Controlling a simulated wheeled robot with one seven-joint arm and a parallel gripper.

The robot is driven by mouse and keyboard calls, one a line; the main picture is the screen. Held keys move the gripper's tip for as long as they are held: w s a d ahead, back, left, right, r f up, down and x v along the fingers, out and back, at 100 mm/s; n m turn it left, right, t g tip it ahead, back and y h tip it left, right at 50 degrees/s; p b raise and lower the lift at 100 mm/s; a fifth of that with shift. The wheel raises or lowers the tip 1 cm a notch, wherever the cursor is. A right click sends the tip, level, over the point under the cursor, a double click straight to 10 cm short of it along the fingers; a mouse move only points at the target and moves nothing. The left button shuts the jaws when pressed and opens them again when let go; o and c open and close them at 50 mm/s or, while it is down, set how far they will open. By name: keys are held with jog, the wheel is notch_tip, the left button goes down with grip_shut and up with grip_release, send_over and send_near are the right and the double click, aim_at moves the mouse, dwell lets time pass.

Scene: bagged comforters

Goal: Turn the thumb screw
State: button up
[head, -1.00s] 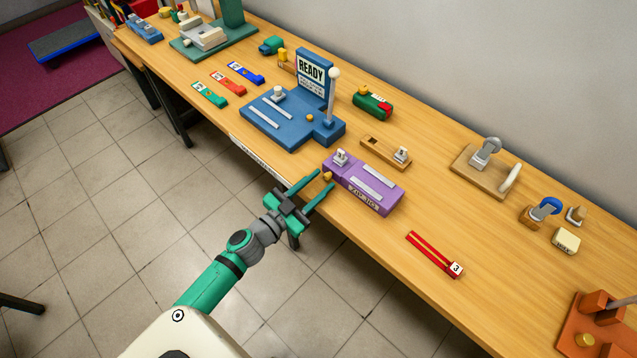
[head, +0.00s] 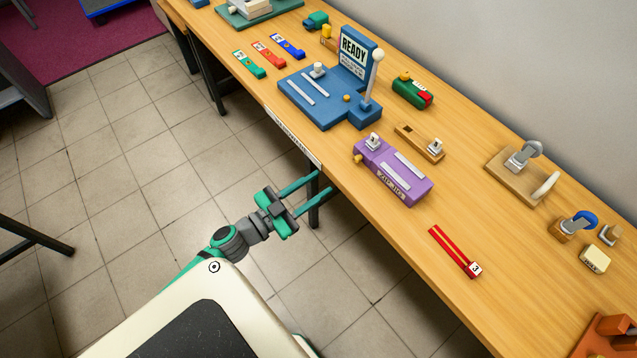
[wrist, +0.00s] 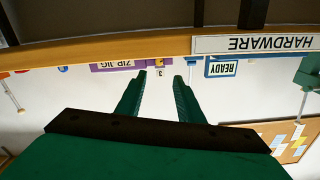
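The purple zip jig (head: 392,172) sits near the front edge of the workbench. A small brass-coloured knob (head: 358,160), which looks like the thumb screw, sticks out of its left end. My gripper (head: 324,182) is open and empty, with its fingers pointing toward the bench's front edge. The fingertips are apart from the knob, short of it and to its lower left. In the wrist view, which is upside down, the two green fingers (wrist: 159,76) are spread and the jig's label (wrist: 113,65) shows beyond them.
The bench's front edge carries a HARDWARE label (wrist: 256,44). A blue READY fixture (head: 325,95) with a white-knobbed lever stands behind left of the jig. A red forked piece (head: 455,252) lies to the right. Open tiled floor lies in front of the bench.

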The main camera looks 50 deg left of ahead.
jog(key=s+d+f+n+g, duration=0.1)
jog(key=s+d+f, duration=0.2)
jog(key=s+d, duration=0.35)
jog(key=s+d+f+g, duration=0.1)
jog(key=s+d+f, duration=0.25)
jog(key=d, duration=0.55)
jog(key=s+d+r+n, duration=0.1)
jog(key=s+d+r, duration=0.1)
jog(key=d, duration=0.6)
jog(key=s+d+r+n+y, duration=0.1)
jog(key=s+d+r, duration=0.2)
jog(key=d, duration=0.6)
jog(key=shift+s+d+g, duration=0.3)
jog(key=shift+s, duration=0.1)
